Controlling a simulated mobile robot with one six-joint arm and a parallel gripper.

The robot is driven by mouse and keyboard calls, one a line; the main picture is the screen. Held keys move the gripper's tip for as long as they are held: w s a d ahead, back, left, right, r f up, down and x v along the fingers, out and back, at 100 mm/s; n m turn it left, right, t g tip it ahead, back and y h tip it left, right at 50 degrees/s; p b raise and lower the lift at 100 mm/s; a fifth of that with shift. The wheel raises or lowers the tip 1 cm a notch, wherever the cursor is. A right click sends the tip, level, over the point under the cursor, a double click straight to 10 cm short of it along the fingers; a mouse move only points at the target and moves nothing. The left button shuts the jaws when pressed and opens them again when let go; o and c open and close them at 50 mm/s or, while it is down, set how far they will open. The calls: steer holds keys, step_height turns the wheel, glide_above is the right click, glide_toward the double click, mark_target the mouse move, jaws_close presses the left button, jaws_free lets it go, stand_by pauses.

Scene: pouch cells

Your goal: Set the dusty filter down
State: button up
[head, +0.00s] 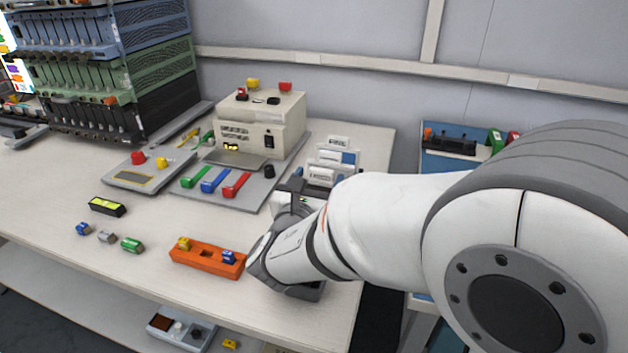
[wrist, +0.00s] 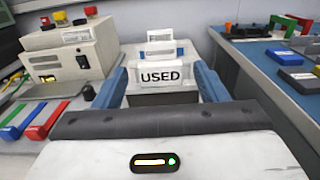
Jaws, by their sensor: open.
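My gripper (wrist: 160,80) is open in the wrist view, with one blue-grey finger on each side of a white card (wrist: 161,76) marked USED. The card stands upright at the front of a holder with more white cards behind it. In the head view my gripper (head: 300,190) is low over the right part of the table, just in front of these cards (head: 320,175). I cannot make out the dusty filter for certain in either view. The space below the card is hidden by the gripper's own body.
A beige machine (head: 262,122) with a grey base stands left of the cards, with green, blue and red bars in front. An orange block holder (head: 207,260) lies near the front edge. A blue-topped side table (wrist: 290,60) is at the right.

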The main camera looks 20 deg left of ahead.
steer(key=shift+s+r, duration=0.15)
steer(key=s+d+p, duration=0.1)
steer(key=s, duration=1)
steer(key=shift+s+d, duration=0.15)
steer(key=shift+s, duration=0.2)
steer(key=shift+p, duration=0.3)
